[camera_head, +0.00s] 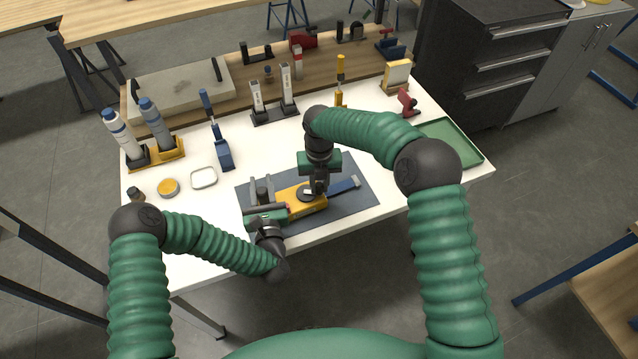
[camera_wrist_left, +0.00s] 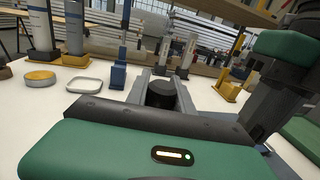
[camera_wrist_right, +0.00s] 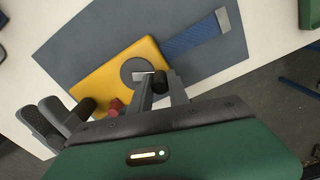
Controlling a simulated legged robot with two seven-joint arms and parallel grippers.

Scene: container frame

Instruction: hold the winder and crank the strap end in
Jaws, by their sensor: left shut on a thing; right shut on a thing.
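The winder (camera_head: 308,205) is a yellow block lying on the grey mat, with a grey disc (camera_wrist_right: 140,71) on top. A blue strap (camera_head: 343,188) runs out of its right end to a metal strap end (camera_wrist_right: 223,19) lying over the mat. My left gripper (camera_head: 262,188) is shut at the winder's left end, on a black round grip (camera_wrist_left: 161,94). My right gripper (camera_wrist_right: 160,88) is above the winder, shut on the black crank knob (camera_wrist_right: 160,80) beside the disc. A red part (camera_wrist_right: 116,106) shows near the left end. The right gripper hides part of the disc in the head view.
The mat (camera_head: 358,205) lies at the table's front edge. A round tin (camera_head: 168,187) and a white dish (camera_head: 204,177) are to the left. A blue clamp-like tool (camera_head: 224,155) and a stand (camera_head: 272,114) are behind. A green tray (camera_head: 455,140) is at right.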

